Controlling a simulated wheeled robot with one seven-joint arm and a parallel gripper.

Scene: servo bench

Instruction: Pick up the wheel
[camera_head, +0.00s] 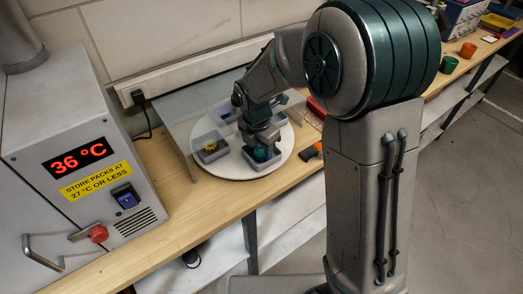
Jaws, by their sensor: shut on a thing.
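A teal round piece (261,154), which looks like the wheel, is in a grey bin (266,167) at the front of a white round turntable (208,171). My gripper (262,146) points down at this bin and is shut on the teal piece. The fingers are small here and partly hidden, so I cannot tell whether the piece is clear of the bin floor.
Another grey bin (211,158) on the turntable holds something yellow (211,148). A clear panel (184,145) stands at the turntable's left. A grey cabinet (60,130) reading 36 °C stands left. An orange-and-black item (311,152) lies right of the turntable.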

